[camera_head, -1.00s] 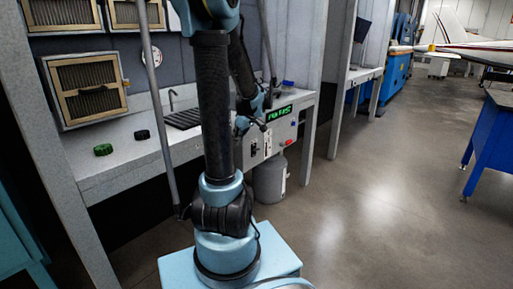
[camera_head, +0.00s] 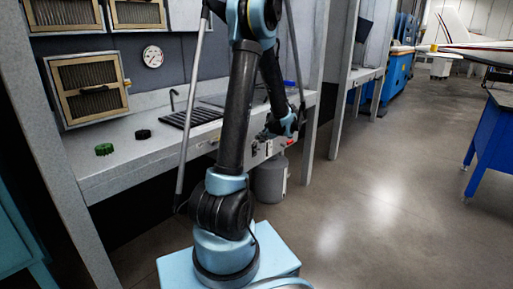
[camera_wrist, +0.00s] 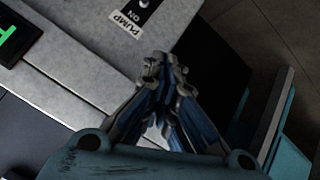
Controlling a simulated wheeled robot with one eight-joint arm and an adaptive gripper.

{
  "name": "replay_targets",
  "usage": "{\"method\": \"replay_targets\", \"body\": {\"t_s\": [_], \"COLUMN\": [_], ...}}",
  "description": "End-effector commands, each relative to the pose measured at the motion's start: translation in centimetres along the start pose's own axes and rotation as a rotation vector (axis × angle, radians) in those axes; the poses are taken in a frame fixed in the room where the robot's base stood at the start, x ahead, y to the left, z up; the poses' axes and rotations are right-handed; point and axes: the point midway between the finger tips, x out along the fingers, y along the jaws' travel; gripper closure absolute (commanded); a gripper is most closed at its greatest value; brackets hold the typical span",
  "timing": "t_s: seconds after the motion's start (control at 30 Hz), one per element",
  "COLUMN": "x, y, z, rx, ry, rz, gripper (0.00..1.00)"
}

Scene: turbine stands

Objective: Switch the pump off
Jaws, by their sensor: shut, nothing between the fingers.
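In the wrist view, a tilted white label (camera_wrist: 126,22) reading "PUMP" and "ON" is on the grey panel (camera_wrist: 80,75). Part of the pump switch (camera_wrist: 143,3) shows beside the label at the top edge; its position cannot be read. My gripper (camera_wrist: 166,62) is shut and empty, its tips below and to the right of the label in the picture. In the head view, my gripper (camera_head: 268,134) is in front of the bench's control panel and hides much of it; I cannot tell whether it touches.
A green-lit display (camera_wrist: 16,38) is at the left in the wrist view. In the head view, a red button (camera_head: 290,142) is at the panel's right end and a grey canister (camera_head: 269,181) stands below. A blue table (camera_head: 488,140) is at right; the floor between is clear.

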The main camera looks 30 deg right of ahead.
Motion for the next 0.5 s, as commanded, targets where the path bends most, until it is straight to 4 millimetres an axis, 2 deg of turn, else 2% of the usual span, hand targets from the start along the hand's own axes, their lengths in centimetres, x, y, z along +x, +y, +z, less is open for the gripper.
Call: {"method": "replay_targets", "body": {"t_s": [0.03, 0.2, 0.5], "x": [0.1, 0.3, 0.3], "y": [0.7, 2.0, 2.6], "z": [1.0, 3.1, 4.2], "rx": [-0.019, -0.082, -0.119], "ry": [0.01, 0.037, 0.051], "rz": [0.016, 0.058, 0.083], "gripper": [1.0, 1.0, 1.0]}}
